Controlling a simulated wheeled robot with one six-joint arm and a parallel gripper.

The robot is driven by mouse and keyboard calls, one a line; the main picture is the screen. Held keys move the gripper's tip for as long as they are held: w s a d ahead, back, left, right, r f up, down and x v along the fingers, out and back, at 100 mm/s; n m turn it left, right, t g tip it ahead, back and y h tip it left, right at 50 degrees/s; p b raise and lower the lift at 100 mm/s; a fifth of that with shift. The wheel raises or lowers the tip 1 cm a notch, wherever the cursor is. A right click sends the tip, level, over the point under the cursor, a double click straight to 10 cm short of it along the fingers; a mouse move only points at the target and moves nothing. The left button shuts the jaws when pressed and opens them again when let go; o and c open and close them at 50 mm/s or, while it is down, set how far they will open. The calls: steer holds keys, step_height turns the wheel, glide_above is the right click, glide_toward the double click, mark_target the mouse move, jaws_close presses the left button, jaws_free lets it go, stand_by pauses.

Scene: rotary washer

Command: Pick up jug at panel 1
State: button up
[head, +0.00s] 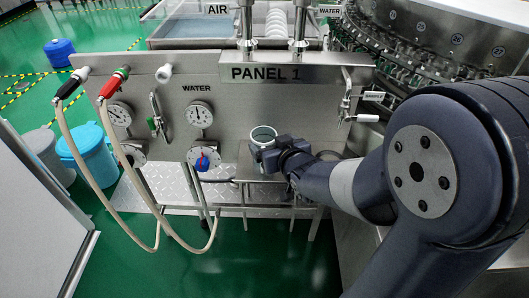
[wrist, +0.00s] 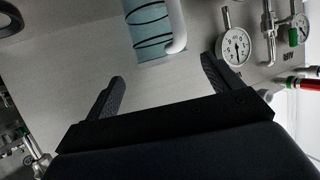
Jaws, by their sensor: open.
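The jug (head: 263,135) stands upright in front of panel 1 (head: 270,73), on a small metal stand below it. In the wrist view the jug (wrist: 148,28) is a pale blue cylinder with dark curved lines, cut off by the top edge. A white curved bar (wrist: 176,28) runs beside it; I cannot tell if it is its handle. My gripper (wrist: 166,85) is open and empty, with the jug beyond its fingertips. In the head view my gripper (head: 277,156) is right beside the jug and partly hides it. I cannot tell if they touch.
Gauges (head: 199,114) and valves cover the panel. A blue valve knob (head: 203,162) sits left of the jug. Two hoses (head: 172,225) hang at the left. The washer's carousel (head: 440,55) fills the back right. Green floor lies open below the stand.

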mark_target(260, 134)
steer(key=shift+x, duration=2.75)
steer(key=shift+s+a+f, duration=0.1)
steer(key=shift+a+f, duration=0.05)
steer(key=c, duration=1.1)
